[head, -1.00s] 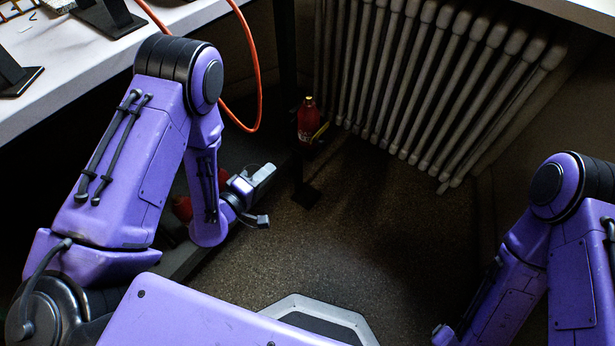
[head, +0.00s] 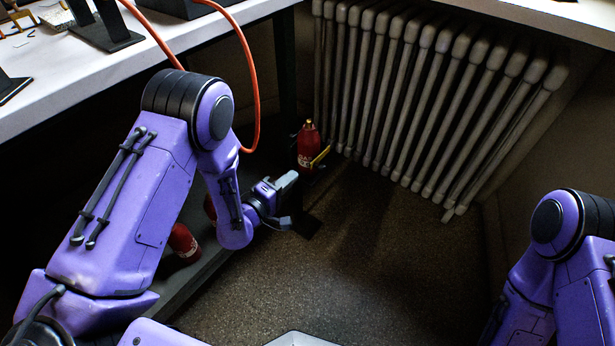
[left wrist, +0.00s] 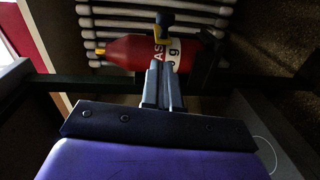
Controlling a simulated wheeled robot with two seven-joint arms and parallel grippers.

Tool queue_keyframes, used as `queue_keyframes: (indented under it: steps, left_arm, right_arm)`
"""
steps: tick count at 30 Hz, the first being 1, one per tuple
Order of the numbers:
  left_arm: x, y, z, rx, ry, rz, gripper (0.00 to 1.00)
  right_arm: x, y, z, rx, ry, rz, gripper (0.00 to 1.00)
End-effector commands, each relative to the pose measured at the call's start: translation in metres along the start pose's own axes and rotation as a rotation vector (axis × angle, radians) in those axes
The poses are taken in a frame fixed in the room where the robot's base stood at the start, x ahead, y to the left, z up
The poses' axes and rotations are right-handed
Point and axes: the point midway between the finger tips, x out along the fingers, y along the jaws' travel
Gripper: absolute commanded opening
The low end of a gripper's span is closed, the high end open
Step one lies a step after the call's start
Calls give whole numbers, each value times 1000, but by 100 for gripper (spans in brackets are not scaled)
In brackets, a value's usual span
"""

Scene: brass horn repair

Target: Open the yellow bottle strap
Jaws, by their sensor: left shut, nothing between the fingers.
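A red bottle (head: 308,148) with a yellow top stands upright by the radiator. A yellow strap (head: 321,156) shows at its lower right side, angled outward; I cannot tell whether it is fastened. In the left wrist view the bottle (left wrist: 135,52) appears sideways, with the yellow strap piece (left wrist: 161,32) across it beside dark parts. My left gripper (head: 290,180) is just left of and below the bottle in the head view. In the left wrist view its fingers (left wrist: 163,68) are together and empty, overlapping the bottle's lower edge; contact is unclear. My right gripper is out of view.
A pale radiator (head: 430,100) stands behind the bottle. An orange hose (head: 256,100) hangs from the white bench (head: 60,80) at left. Another red bottle (head: 183,242) is partly hidden behind my left arm. The floor (head: 390,270) at centre right is clear.

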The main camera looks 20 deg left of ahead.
Motion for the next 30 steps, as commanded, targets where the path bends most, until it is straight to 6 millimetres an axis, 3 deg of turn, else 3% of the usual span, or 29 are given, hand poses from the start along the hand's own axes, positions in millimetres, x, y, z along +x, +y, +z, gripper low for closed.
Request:
queue_keyframes:
  steps: [3,10,30]
  left_arm:
    - [24,-2,3,1,-2,3,0]
    - [44,-1,25,2,-2,1,0]
    - [44,0,30,-4,51,-5,0]
  right_arm:
    - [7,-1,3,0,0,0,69]
    - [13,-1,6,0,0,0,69]
    - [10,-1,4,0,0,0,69]
